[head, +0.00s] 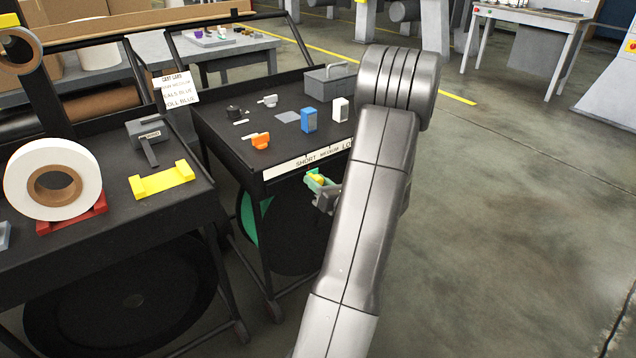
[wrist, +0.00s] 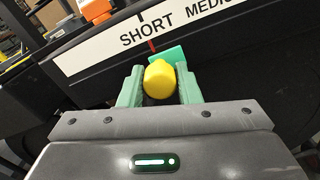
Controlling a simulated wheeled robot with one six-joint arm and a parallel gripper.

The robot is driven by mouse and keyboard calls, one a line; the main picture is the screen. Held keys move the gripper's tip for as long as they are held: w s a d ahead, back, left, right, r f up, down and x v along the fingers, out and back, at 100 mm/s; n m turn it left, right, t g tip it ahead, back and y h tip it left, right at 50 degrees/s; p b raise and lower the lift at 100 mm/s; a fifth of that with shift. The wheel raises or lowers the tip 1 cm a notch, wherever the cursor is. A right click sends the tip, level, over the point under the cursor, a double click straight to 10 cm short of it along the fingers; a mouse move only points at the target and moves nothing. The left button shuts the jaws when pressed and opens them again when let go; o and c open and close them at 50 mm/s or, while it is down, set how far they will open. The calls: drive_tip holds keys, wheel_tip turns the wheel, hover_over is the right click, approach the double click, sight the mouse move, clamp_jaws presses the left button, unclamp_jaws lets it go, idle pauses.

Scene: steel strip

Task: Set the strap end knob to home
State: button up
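The yellow knob (wrist: 160,79) sits below the front label strip of the black cart, near a red pointer line (wrist: 152,45). In the head view my gripper (head: 322,181) is at the cart's front edge, partly hidden by my arm, with a bit of the yellow knob (head: 318,178) showing. A green piece (wrist: 168,54) shows behind the knob. No home mark is readable.
The label strip (head: 300,162) runs along the cart's front edge. On the cart top (head: 270,105) are an orange piece (head: 260,141), a blue block (head: 309,120), a white block (head: 340,109) and a grey toolbox (head: 331,82). Open floor (head: 510,200) lies to the right.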

clamp_jaws()
drive_tip(key=s+a, duration=0.2)
drive_tip(key=s+a+b, duration=0.1)
drive_tip(key=s+a, duration=0.1)
drive_tip(key=a, duration=0.1)
drive_tip(key=s+a+b, duration=0.1)
drive_tip(key=s+a, duration=0.1)
drive_tip(key=a, duration=0.1)
drive_tip(key=shift+s+a, duration=0.1)
drive_tip(key=shift+a, duration=0.1)
drive_tip(key=o, duration=0.5)
unclamp_jaws()
drive_tip(key=shift+a, duration=0.15)
drive_tip(key=shift+s+d, duration=0.2)
drive_tip(key=shift+d, duration=0.05)
drive_tip(key=v, duration=1.3)
drive_tip(key=shift+p, duration=0.4)
drive_tip(key=shift+s, duration=0.1)
